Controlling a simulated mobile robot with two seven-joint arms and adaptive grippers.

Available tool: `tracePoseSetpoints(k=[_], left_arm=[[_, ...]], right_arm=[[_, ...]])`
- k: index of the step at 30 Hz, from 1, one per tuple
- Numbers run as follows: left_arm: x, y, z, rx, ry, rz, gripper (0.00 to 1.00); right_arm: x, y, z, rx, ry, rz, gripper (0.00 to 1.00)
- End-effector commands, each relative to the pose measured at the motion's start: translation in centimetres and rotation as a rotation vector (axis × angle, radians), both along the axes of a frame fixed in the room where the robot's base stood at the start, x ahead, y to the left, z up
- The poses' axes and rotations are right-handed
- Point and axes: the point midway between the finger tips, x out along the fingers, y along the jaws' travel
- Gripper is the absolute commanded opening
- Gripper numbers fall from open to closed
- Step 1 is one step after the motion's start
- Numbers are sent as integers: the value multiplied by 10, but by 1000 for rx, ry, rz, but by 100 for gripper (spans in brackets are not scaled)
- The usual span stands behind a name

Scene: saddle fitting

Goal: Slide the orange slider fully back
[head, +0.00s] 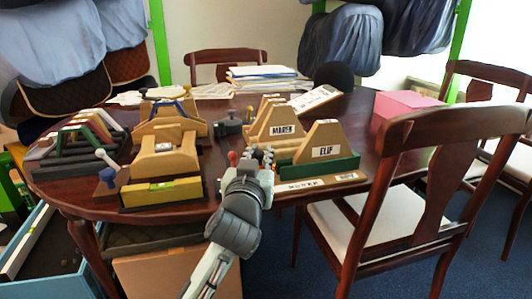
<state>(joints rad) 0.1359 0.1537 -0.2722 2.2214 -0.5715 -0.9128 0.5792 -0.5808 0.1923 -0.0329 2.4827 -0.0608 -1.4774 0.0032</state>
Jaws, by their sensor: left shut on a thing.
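My left gripper (257,157) is at the front edge of the table, in the middle of the head view. Its fingers are closed on a small part that they mostly hide. A small red knob (232,158) shows just left of the fingers. I cannot make out a plainly orange slider. A tan-orange saddle block (165,162) sits left of the gripper, with a yellow-topped block (161,191) in front of it. A tan wedge labelled "CLIP" (325,146) in a green base (322,168) stands right of the gripper. My right gripper is out of view.
A wedge labelled "MAKER" (282,130) stands behind the gripper. Papers (265,78) and a pink box (402,105) lie farther back. A wooden chair (420,190) stands close at the right.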

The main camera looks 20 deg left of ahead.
Motion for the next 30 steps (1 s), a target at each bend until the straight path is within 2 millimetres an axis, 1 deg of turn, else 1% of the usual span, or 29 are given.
tracePoseSetpoints(k=[8,9,11,23,26,30], left_arm=[[-2,3,-2,2,5,8,0],[-2,3,-2,2,5,9,22],[-2,4,-2,2,5,9,27],[-2,2,-2,1,3,6,27],[-9,0,-3,0,5,5,27],[-31,-4,-2,-1,5,6,27]], right_arm=[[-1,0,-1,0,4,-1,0],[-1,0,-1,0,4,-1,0],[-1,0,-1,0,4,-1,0],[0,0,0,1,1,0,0],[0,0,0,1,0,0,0],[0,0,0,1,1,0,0]])
